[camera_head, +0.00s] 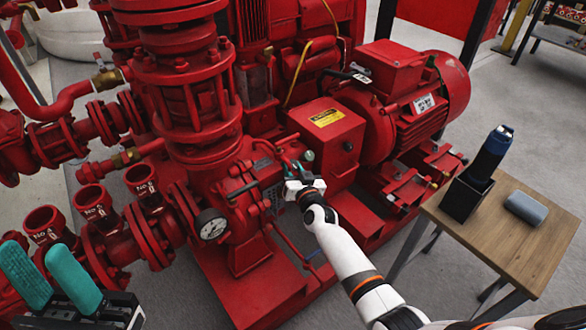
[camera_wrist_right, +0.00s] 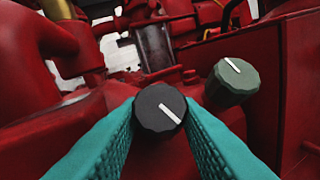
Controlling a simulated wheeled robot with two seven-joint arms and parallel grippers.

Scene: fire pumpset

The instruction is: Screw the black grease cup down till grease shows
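The black grease cup (camera_wrist_right: 160,107) is a round ribbed knob with a white line, in the middle of the right wrist view. The line slants from upper left to lower right. My right gripper (camera_wrist_right: 160,110) has one teal finger on each side of the cup, and both tips appear to touch its rim. My left gripper (camera_head: 36,248) is open and empty at the lower left. No grease can be made out.
A dark green knob (camera_wrist_right: 230,80) with a white mark stands close to the right of the black cup. A pressure gauge (camera_head: 211,226) and red pipes lie left of my right gripper. A wooden table (camera_head: 500,235) holds a black holder (camera_head: 466,198) with a blue-black tool and a grey block (camera_head: 526,208).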

